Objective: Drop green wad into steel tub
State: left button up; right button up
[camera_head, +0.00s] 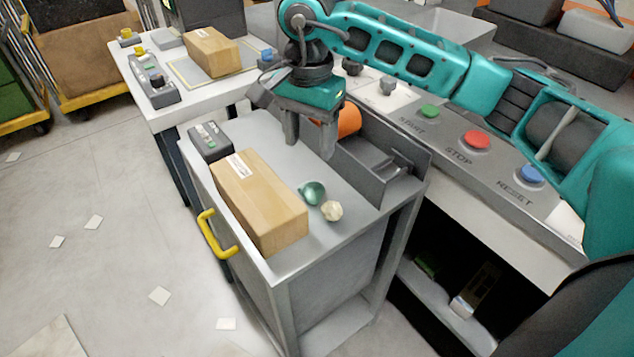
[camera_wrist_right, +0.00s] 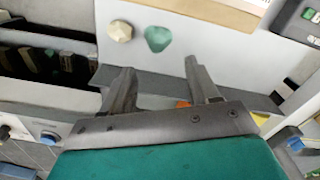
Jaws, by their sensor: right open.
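The green wad (camera_head: 312,192) lies on the grey cart top (camera_head: 265,135), touching or very near a cream wad (camera_head: 331,210). In the right wrist view, the green wad (camera_wrist_right: 158,38) and the cream wad (camera_wrist_right: 120,31) lie beyond the fingertips. My right gripper (camera_head: 309,148) is open and empty, pointing down above the cart, behind the green wad. Another grey basin (camera_head: 453,25) stands behind my arm; I cannot tell which is the steel tub. My left gripper is not in view.
A cardboard box (camera_head: 260,205) and a dark button box (camera_head: 210,141) stand left of the wads. A yellow handle (camera_head: 212,235) sticks out from the cart. A bench with START, STOP (camera_head: 476,140) and RESET buttons lies to the right. Floor at left is mostly clear.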

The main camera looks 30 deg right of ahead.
send_over(310, 183)
notch_tip(310, 183, down, 5)
jog(key=shift+w+r, duration=0.1)
jog(key=shift+f+b, duration=0.3)
jog(key=shift+f, duration=2.75)
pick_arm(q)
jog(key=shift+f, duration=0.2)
pick_arm(e)
jog(key=shift+c, duration=0.2)
